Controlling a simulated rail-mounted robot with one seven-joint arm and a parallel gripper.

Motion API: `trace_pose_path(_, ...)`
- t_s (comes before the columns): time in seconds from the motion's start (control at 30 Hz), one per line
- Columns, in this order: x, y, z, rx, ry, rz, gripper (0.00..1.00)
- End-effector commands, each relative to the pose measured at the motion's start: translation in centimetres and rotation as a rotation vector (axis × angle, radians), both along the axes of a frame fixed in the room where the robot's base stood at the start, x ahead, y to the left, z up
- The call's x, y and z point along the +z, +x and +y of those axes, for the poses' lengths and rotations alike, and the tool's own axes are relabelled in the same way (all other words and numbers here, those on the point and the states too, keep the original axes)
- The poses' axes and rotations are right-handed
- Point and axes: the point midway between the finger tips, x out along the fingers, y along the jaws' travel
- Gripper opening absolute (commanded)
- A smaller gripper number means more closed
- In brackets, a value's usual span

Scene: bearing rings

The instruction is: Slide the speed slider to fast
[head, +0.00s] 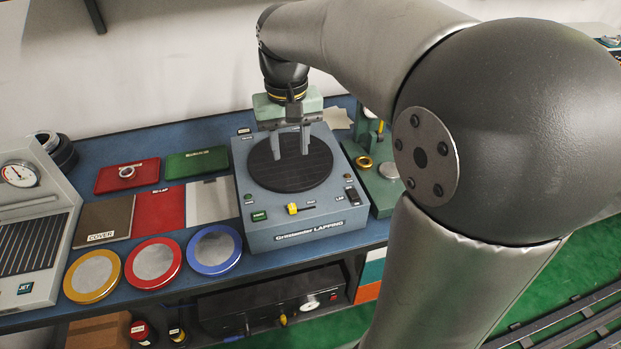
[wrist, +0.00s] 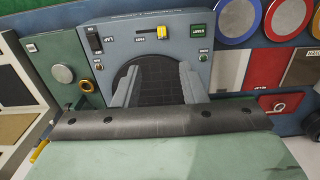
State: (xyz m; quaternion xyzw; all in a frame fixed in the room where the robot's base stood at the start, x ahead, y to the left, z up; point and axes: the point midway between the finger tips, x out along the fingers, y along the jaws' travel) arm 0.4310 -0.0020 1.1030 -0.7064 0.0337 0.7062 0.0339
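The grey lapping machine (head: 310,216) stands on the blue bench. On its sloped front panel the speed slider has a yellow knob (head: 292,208), which sits toward the left end of its slot, beside a small white label at the slot's right. In the wrist view the picture is turned round, and the yellow knob (wrist: 162,32) is at the slot's right end. My gripper (head: 292,154) is over the black round plate (head: 312,171), behind the slider and apart from it. Its two fingers are spread with nothing between them; the wrist view also shows my gripper (wrist: 157,70) open.
A green button (head: 259,216) is left of the slider and a dark switch (head: 352,195) to its right. Yellow, red and blue rimmed discs (head: 214,249) lie left of the machine. A green fixture (head: 384,190) stands close on its right. Space in front of the panel looks clear.

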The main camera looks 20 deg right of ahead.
Motion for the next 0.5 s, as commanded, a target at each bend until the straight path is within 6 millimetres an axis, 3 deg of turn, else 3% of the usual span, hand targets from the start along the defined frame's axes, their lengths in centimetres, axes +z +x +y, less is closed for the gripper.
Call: trace_pose_path(0.5, -10.8, -0.2, 0.0, 0.0, 0.0, 0.006, 0.38)
